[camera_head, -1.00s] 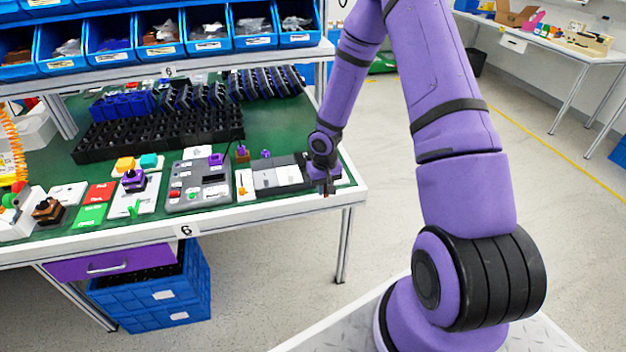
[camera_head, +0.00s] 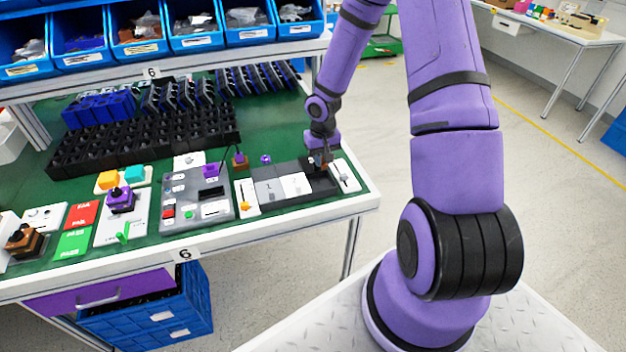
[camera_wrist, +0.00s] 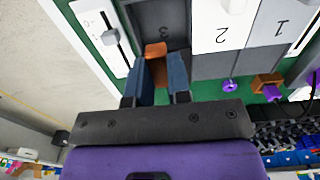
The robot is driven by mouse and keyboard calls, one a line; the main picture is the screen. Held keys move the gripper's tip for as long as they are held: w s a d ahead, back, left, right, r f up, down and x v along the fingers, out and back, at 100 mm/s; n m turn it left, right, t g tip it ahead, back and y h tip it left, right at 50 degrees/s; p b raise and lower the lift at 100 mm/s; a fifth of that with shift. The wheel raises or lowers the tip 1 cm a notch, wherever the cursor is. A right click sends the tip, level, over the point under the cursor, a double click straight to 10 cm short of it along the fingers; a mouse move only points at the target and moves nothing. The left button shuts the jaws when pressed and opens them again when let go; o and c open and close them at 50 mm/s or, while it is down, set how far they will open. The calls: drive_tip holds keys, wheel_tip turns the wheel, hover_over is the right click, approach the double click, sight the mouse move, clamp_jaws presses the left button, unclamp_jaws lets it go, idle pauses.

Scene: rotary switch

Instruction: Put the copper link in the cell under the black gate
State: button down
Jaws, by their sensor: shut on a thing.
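My gripper (camera_wrist: 160,82) is shut on the copper link (camera_wrist: 156,50), a small orange-brown block between its two blue-grey fingers. In the wrist view the link is just in front of the dark panel marked 3 (camera_wrist: 168,22), the black gate, at the right end of the grey gate box. I cannot tell whether the link touches the box, nor how far the gate stands open. In the head view my gripper (camera_head: 323,158) is low over the black section (camera_head: 318,184). The white gate marked 2 (camera_wrist: 222,25) and grey gate marked 1 (camera_wrist: 272,25) are beside it.
A white slider panel (camera_head: 345,176) lies close on the box's right, near the table edge. A white panel with an orange part (camera_head: 246,197) and a grey control box (camera_head: 196,194) lie left. A small purple knob (camera_head: 265,158) and a brown-purple piece (camera_head: 240,160) stand behind.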

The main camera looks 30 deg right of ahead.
hover_over(321, 187)
wheel_tip(321, 187, down, 6)
drive_tip(key=shift+a+r, duration=0.1)
drive_tip(key=shift+a, duration=0.05)
drive_tip(key=shift+f, duration=2.05)
drive_tip(key=shift+f, duration=0.1)
drive_tip(key=c, duration=1.1)
unclamp_jaws()
